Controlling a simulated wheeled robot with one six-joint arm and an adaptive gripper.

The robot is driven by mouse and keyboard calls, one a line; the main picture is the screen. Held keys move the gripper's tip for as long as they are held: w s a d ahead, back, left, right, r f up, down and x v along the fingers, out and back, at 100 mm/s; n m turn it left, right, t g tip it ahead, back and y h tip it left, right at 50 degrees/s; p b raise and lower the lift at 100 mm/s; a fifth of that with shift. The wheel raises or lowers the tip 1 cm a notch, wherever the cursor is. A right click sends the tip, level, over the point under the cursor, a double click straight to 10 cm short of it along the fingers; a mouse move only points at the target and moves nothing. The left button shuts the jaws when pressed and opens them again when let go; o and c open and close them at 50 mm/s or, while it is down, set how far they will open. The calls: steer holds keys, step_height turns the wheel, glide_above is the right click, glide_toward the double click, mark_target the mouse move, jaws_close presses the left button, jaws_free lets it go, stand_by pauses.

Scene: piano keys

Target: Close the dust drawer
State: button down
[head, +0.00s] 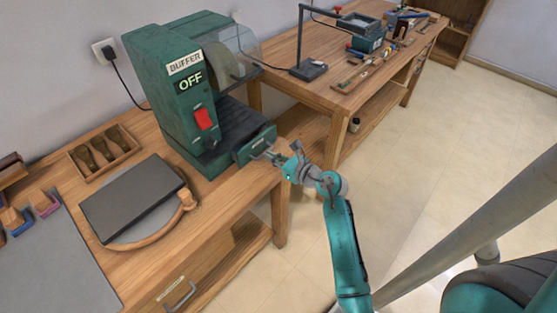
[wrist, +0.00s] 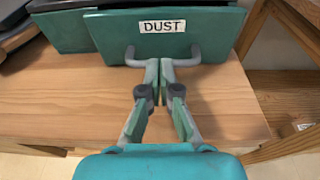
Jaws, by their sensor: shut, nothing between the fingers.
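The dust drawer (wrist: 215,28) is a green box front with a white "DUST" label and a grey bar handle (wrist: 188,60). It also shows in the head view (head: 256,145), sticking out from the lower front of the green buffer (head: 165,95). My gripper (wrist: 160,65) is shut and empty, its fingertips close together at the handle, in front of the drawer. In the head view my gripper (head: 270,154) is at the drawer's front. I cannot tell whether the fingertips touch the handle.
The buffer stands on a wooden bench (head: 235,205) with a grey slab (head: 133,197) and a wooden tool tray (head: 103,153) at left. A second workbench (head: 340,90) with tools stands behind at right.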

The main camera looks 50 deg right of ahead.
mark_target(258, 148)
steer(key=shift+w, duration=0.2)
steer(key=x, duration=0.2)
steer(key=shift+w+r, duration=0.25)
steer(key=shift+w, duration=0.15)
steer(key=shift+r, duration=0.1)
steer(key=shift+s, duration=0.1)
